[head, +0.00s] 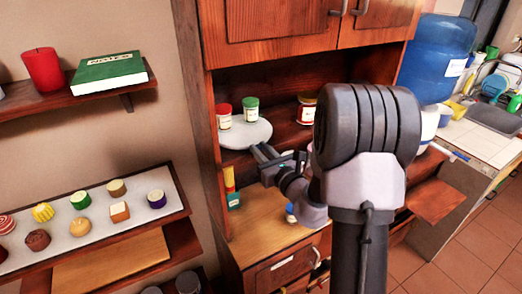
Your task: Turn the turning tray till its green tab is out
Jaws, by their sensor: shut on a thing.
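The turning tray (248,134) is a pale grey round disc on the shelf of the wooden cupboard. A red-lidded jar (224,117) and a green-lidded jar (251,109) stand upright on its back part. My gripper (261,152) is at the tray's front right edge, shut on the tray there. The fingers cover the spot they hold, so I cannot make out what part of the edge it is. I see no green tab on the visible rim. My arm hides part of the shelf to the right.
Another jar (306,110) stands on the shelf right of the tray. A wooden counter (262,226) lies below, with a green and yellow item (232,192) at its left. Wall shelves at left hold a red candle (43,69), a green book (108,72) and several small cakes.

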